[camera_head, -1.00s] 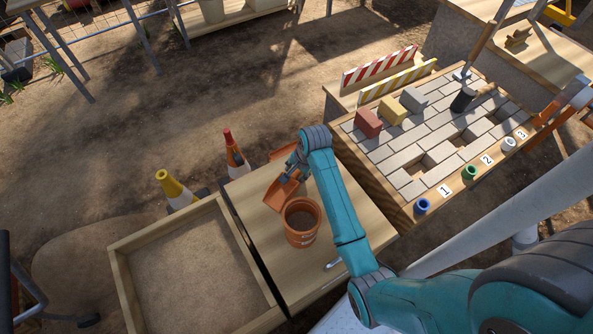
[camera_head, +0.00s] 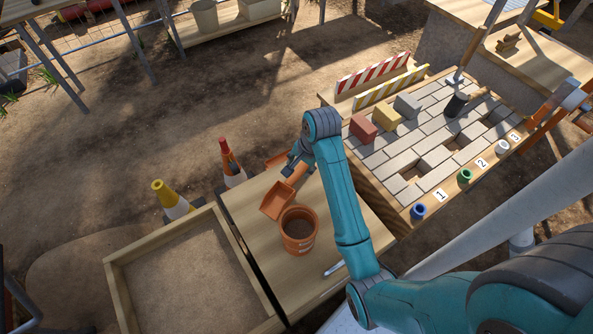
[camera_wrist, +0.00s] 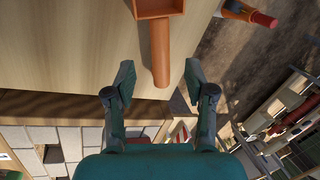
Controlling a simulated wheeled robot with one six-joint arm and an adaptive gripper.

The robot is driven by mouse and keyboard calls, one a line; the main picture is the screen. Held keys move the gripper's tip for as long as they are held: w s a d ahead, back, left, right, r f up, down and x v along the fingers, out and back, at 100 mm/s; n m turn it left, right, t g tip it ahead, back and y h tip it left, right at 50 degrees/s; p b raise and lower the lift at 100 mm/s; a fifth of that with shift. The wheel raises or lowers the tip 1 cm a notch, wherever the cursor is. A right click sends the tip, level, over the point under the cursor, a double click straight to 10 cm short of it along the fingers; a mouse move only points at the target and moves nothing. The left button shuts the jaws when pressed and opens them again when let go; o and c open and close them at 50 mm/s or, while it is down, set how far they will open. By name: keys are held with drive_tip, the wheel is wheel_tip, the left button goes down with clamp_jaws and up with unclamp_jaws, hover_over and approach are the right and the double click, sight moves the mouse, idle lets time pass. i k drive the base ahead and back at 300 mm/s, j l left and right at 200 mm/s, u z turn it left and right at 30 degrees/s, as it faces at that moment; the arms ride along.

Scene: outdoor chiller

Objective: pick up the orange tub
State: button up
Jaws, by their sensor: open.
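The orange tub (camera_head: 299,237) stands upright on the wooden cabinet top, with dark brown contents inside. It does not show in the wrist view. My gripper (camera_head: 293,168) is beyond the tub, up in the picture, and apart from it. Between them lies an orange scoop (camera_head: 277,201). In the wrist view the scoop's handle (camera_wrist: 160,50) points into the gap between the spread fingers of my gripper (camera_wrist: 158,77). The fingers are open and nothing is held between them.
A wooden sand-filled box (camera_head: 120,290) adjoins the cabinet (camera_head: 245,215) at left. Two cones, one yellow-topped (camera_head: 170,200) and one red-topped (camera_head: 231,165), stand behind. A paving table (camera_head: 420,175) with several bricks is at right. Another orange piece (camera_head: 275,161) is partly hidden by my arm.

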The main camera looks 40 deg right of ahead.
sight(295, 247)
drive_tip(key=k, duration=1)
